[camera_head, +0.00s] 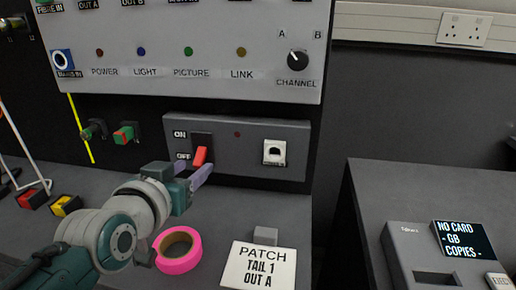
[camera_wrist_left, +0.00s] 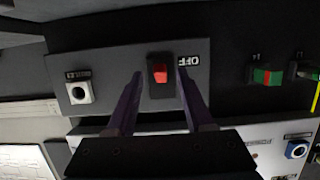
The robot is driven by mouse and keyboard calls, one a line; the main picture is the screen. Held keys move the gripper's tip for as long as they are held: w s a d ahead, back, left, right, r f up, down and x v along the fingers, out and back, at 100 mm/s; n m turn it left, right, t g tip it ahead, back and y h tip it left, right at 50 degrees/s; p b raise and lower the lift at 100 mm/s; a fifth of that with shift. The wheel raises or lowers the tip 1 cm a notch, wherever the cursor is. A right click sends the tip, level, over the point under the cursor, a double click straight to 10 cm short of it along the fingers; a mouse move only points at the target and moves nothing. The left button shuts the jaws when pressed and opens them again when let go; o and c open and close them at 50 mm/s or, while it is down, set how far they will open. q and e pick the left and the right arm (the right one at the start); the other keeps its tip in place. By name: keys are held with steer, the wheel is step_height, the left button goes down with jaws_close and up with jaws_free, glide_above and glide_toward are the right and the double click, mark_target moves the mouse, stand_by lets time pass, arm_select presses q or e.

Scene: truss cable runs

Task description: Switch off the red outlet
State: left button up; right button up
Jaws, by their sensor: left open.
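The grey outlet panel (camera_head: 292,131) has a dark switch plate with a red lever (camera_head: 200,156), labelled ON above and OFF below. In the head view the lever sits in the lower half, beside the OFF label. A small dark red lamp (camera_head: 237,134) and a white socket (camera_head: 274,152) are to its right. My left gripper (camera_head: 199,167) is open, with its purple fingers just in front of the lever. In the left wrist view the red lever (camera_wrist_left: 159,73) shows between the fingertips (camera_wrist_left: 160,80); I cannot tell whether they touch it. My right gripper is not in view.
A control panel with a channel knob (camera_head: 298,60) overhangs above. Pink tape (camera_head: 178,249) and a PATCH card (camera_head: 259,267) lie on the desk. Green-and-red connectors (camera_head: 124,134) are left of the outlet panel. A card device (camera_head: 405,240) stands on the right-hand desk.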

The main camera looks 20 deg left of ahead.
arm_select(q)
steer(key=p+v, duration=0.2)
steer(key=v, duration=0.7)
